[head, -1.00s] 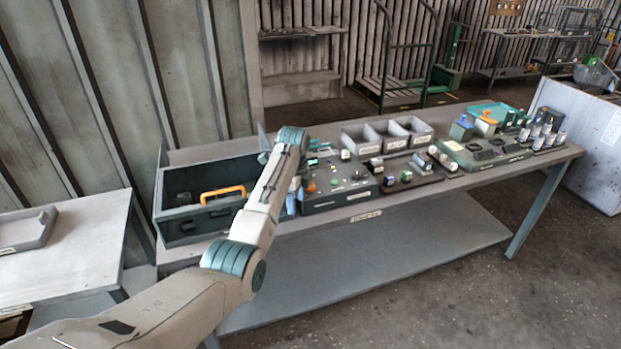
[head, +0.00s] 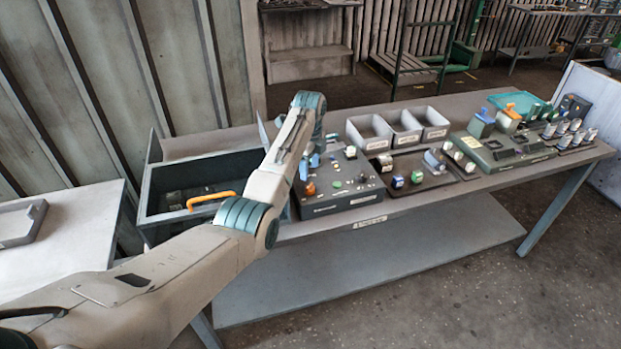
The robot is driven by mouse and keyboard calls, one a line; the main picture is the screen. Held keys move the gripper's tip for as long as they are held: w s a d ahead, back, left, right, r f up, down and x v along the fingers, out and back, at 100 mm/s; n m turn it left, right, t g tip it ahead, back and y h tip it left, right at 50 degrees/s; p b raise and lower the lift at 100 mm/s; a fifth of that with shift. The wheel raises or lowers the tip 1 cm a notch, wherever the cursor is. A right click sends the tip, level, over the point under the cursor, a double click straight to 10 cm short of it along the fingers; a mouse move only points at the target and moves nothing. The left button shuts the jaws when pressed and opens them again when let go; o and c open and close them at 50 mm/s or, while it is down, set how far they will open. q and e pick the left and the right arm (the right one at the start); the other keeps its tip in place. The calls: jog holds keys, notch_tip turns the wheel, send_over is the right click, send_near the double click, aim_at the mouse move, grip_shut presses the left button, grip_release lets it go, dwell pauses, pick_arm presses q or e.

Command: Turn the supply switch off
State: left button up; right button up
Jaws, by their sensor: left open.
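The grey control box (head: 330,205) stands on the workbench, left of its middle. Its sloped top carries an orange-brown knob (head: 310,188), a green knob and several small buttons. Which of these is the supply switch is too small to tell. My left arm comes in from the left and its wrist is over the box's left rear part. My left gripper (head: 309,166) points down at the box's left side, just behind the orange-brown knob. It is open and looks empty; whether it touches anything I cannot tell. My right gripper is out of view.
An open dark bin (head: 160,220) with an orange handle (head: 211,199) stands left of the box. Grey trays (head: 370,133) stand behind. A dark board (head: 425,186) with small parts and a green-grey fixture (head: 500,165) stand to the right. The bench's front strip is clear.

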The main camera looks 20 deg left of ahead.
aim_at(310, 185)
pick_arm(q)
notch_tip(310, 185, down, 3)
jog(key=shift+s+f+p, duration=0.1)
jog(key=shift+s+p, duration=0.05)
jog(key=shift+p, duration=0.35)
jog(key=f, duration=0.3)
jog(key=shift+w+f, duration=0.3)
jog(key=shift+w, duration=0.05)
jog(key=shift+f, duration=0.2)
jog(key=shift+s, duration=0.15)
jog(key=shift+c, duration=0.9)
jog(key=c, duration=0.8)
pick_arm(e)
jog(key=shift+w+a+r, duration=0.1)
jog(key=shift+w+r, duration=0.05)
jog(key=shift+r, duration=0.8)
